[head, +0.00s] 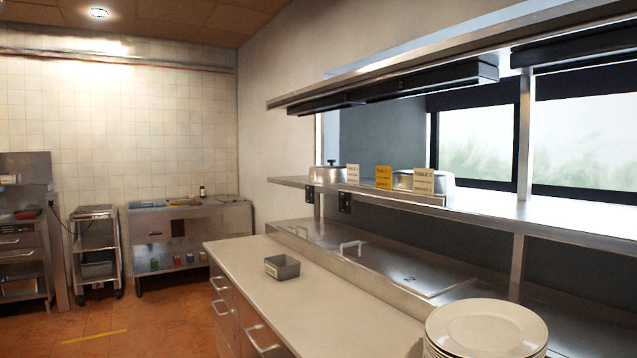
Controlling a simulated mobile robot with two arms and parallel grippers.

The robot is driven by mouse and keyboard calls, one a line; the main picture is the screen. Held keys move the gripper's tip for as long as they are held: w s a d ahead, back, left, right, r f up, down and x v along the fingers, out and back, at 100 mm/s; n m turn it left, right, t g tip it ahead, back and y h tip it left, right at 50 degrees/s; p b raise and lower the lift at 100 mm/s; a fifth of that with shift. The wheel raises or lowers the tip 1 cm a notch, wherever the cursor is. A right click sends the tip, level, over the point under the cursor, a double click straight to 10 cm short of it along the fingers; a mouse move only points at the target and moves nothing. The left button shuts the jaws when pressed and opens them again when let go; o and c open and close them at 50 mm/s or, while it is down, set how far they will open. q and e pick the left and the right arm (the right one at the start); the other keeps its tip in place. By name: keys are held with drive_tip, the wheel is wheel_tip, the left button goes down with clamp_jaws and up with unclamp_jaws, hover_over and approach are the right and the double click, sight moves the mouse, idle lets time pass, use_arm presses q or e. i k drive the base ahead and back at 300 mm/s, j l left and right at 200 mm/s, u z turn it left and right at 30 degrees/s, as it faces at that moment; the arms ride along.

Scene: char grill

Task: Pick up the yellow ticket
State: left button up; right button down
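The yellow ticket (383,177) stands upright at the front edge of the steel pass shelf (490,212). It has dark print, too small to read fully. A cream ticket (352,174) is on its left and another cream ticket (423,181) on its right. Pots with lids stand on the shelf behind the tickets. Neither of my grippers shows in the head view.
A white counter (300,300) with drawers runs below the shelf, holding a small grey tray (282,267). A stack of white plates (486,329) stands at the lower right. Steel lids (375,262) cover the counter's back. The floor (150,325) at left is open.

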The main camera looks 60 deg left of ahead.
sight(384, 174)
drive_tip(key=j+u, duration=0.15)
drive_tip(key=u, duration=1.5)
drive_tip(key=i+j, duration=0.9)
drive_tip(key=j+u, duration=0.05)
drive_tip(key=j, duration=0.05)
